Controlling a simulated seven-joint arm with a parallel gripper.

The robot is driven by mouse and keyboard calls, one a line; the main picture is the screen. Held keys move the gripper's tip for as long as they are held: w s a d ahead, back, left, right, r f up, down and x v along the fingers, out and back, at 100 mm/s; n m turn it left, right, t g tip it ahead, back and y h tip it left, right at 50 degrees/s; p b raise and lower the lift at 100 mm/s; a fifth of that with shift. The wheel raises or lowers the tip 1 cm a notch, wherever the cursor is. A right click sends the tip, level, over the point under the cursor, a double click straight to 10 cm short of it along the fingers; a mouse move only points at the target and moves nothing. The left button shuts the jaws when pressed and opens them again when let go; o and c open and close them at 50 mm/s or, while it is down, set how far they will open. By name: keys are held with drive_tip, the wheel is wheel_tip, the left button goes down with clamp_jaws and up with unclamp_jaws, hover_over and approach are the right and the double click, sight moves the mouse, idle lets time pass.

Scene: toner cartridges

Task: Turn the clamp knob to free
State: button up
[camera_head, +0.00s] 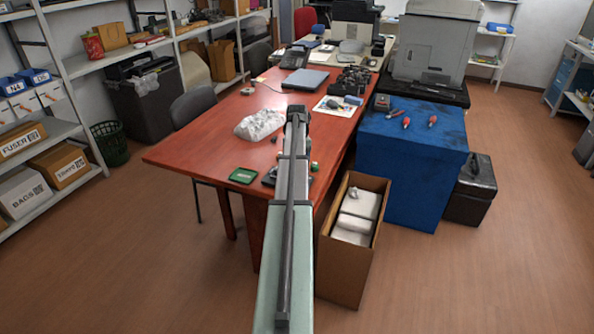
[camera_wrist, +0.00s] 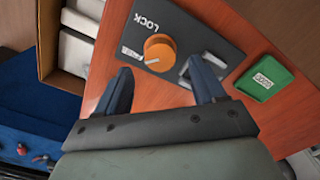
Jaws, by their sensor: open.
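The clamp knob (camera_wrist: 160,54) is a round orange knob on a dark plate (camera_wrist: 185,22) in the wrist view. The word LOCK is printed on the plate beside the knob, and a small white label lies at the knob's edge. A grey metal handle or bracket (camera_wrist: 205,68) sits on the same plate. My gripper (camera_wrist: 163,82) is open, with its two dark fingers apart. The knob shows beyond and between the fingertips, and I see nothing held. In the head view my arm hides the knob and most of the plate (camera_head: 270,177).
A green tray (camera_wrist: 264,78) with a label lies beside the plate on the red-brown table (camera_head: 200,152). An open cardboard box (camera_head: 343,265) with white packages stands by the table's edge. A blue-covered table (camera_head: 412,165) holds small tools. A crumpled white bag (camera_head: 258,125) lies farther back.

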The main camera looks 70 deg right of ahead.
wheel_tip(320, 180, up, 9)
idle(0.4)
idle(0.4)
